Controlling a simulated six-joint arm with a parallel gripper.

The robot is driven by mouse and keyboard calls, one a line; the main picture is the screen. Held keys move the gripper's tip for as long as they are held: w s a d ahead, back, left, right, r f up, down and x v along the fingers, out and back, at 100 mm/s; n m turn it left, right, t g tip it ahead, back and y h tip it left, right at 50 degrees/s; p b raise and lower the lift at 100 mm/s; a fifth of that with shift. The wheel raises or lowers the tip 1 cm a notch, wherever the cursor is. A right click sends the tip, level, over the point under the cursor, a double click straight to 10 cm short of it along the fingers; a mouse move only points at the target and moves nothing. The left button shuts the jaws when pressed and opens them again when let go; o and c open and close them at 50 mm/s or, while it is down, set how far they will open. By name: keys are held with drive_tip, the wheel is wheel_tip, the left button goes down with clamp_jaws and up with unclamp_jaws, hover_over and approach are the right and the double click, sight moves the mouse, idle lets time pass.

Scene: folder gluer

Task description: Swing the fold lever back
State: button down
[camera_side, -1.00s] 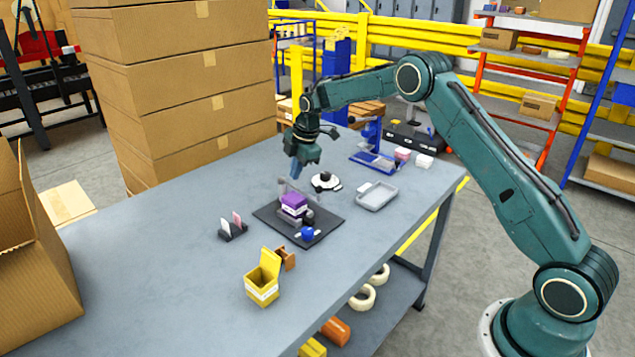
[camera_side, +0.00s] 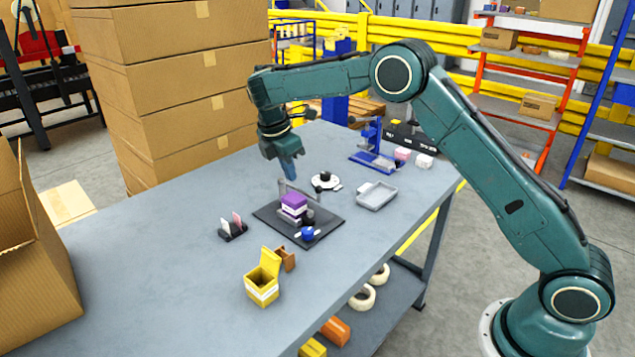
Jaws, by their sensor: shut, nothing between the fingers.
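The folder gluer stands on a dark base plate (camera_side: 325,232) in the middle of the table. A purple and white box (camera_side: 293,204) sits in it, and a blue knob (camera_side: 308,233) shows at its front. A grey upright bar (camera_side: 282,187), which may be the fold lever, rises at the back left of the box. My gripper (camera_side: 290,180) is shut and empty, pointing down just behind and above this bar. I cannot tell whether the fingertips touch it.
A grey tray (camera_side: 377,196) and a white round item with a black knob (camera_side: 325,180) lie right of the plate. An open yellow box (camera_side: 262,285) is in front, a small card holder (camera_side: 232,229) left. A blue press (camera_side: 373,150) stands behind.

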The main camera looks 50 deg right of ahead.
drive_tip(key=shift+f, duration=0.15)
drive_tip(key=d+f, duration=0.6)
drive_tip(key=f, duration=0.1)
drive_tip(key=shift+s+f, duration=0.3)
drive_tip(key=shift+s, duration=0.15)
idle(0.5)
drive_tip(key=shift+d, duration=0.1)
